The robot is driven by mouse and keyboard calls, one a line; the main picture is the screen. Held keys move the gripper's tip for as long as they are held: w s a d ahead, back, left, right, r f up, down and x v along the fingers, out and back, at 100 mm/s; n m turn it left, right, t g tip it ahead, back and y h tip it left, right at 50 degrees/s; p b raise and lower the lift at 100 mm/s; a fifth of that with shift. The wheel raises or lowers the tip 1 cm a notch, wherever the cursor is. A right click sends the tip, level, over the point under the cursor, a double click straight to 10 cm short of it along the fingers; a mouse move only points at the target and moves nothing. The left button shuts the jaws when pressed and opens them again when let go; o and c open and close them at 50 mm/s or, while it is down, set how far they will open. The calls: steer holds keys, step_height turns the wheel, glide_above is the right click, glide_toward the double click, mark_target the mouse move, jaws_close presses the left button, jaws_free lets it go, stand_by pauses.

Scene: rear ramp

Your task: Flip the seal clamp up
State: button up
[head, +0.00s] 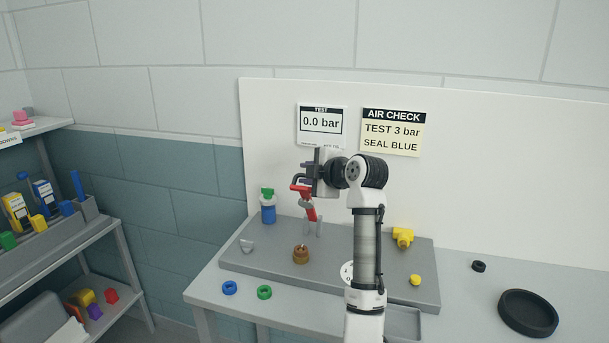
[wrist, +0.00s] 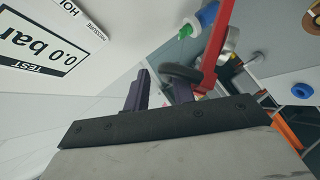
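The seal clamp is most likely the red lever (head: 309,208) on the grey raised plate, below my gripper in the head view. It leans, with a short red part pointing left at its top. It also shows as a red bar (wrist: 217,50) in the wrist view. My gripper (head: 305,172) is just above the lever's top. In the wrist view its two dark fingers (wrist: 160,90) stand apart with a gap between them. A dark round piece lies by the right finger; I cannot tell whether they touch. The red bar is to the right of the fingers, not between them.
A blue bottle with a green top (head: 268,209) stands left of the lever. A brown round fitting (head: 301,255), a yellow fitting (head: 403,237) and a yellow knob (head: 415,280) are on the plate. A blue ring (head: 229,288) and green ring (head: 264,292) lie in front. The gauge sign (head: 321,123) reads 0.0 bar.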

steer(key=w+d+b+v, duration=0.1)
steer(key=b+v, duration=0.1)
steer(key=v, duration=1)
steer(key=shift+d+r, duration=0.2)
steer(key=shift+r, duration=0.25)
